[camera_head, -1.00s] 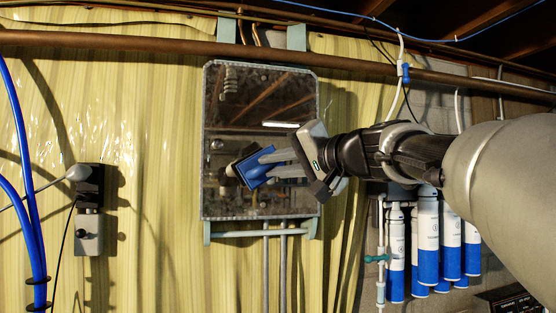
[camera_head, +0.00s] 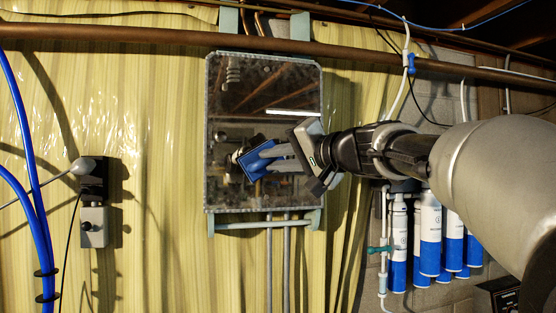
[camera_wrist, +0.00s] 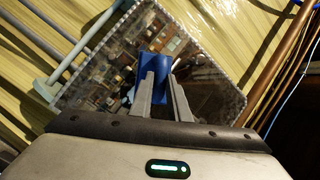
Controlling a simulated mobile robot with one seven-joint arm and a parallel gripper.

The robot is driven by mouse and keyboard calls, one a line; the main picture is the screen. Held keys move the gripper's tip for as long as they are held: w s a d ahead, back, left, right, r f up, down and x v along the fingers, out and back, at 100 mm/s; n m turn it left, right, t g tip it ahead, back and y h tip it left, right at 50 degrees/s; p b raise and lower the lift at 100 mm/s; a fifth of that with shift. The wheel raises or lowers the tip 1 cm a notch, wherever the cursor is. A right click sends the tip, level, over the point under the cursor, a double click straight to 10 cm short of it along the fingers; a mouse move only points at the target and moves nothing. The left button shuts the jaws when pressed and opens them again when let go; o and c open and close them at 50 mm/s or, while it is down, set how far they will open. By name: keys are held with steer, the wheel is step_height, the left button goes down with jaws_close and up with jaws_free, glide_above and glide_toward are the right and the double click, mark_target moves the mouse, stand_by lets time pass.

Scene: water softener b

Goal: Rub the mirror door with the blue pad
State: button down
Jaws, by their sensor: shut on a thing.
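The mirror door (camera_head: 262,95) is a rectangular panel with a patterned frame, upright on the yellow-covered wall. It also shows tilted in the wrist view (camera_wrist: 205,75). My gripper (camera_head: 266,158) reaches in from the right in front of the mirror's lower middle. It is shut on the blue pad (camera_head: 254,166), which also shows between and beyond the fingers in the wrist view (camera_wrist: 152,68). The pad is at or very close to the glass, with its reflection beside it. I cannot tell whether it touches. My fingers hide part of the pad.
A pale bar (camera_head: 265,224) and grey pipes run below the mirror. A copper pipe (camera_head: 130,38) crosses above. Blue-and-white filter cartridges (camera_head: 430,235) hang below my arm at right. A grey box (camera_head: 94,225) and blue hoses (camera_head: 28,150) are at left.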

steer(key=shift+w+a, duration=0.25)
steer(key=shift+w, duration=0.6)
steer(key=shift+d, duration=0.1)
steer(key=w+d+b, duration=0.1)
steer(key=w+d, duration=0.1)
steer(key=d, duration=0.5)
steer(key=shift+d, duration=0.15)
stand_by(0.5)
steer(key=shift+w, duration=0.1)
steer(key=shift+s+a+b, duration=0.3)
steer(key=shift+s+a, duration=0.05)
steer(key=shift+a, duration=0.9)
steer(key=shift+s+a+b, duration=0.35)
steer(key=shift+a, duration=0.95)
steer(key=shift+s+a+b, duration=0.3)
steer(key=shift+s+a, duration=0.05)
steer(key=shift+a, duration=0.9)
steer(key=shift+d, duration=0.1)
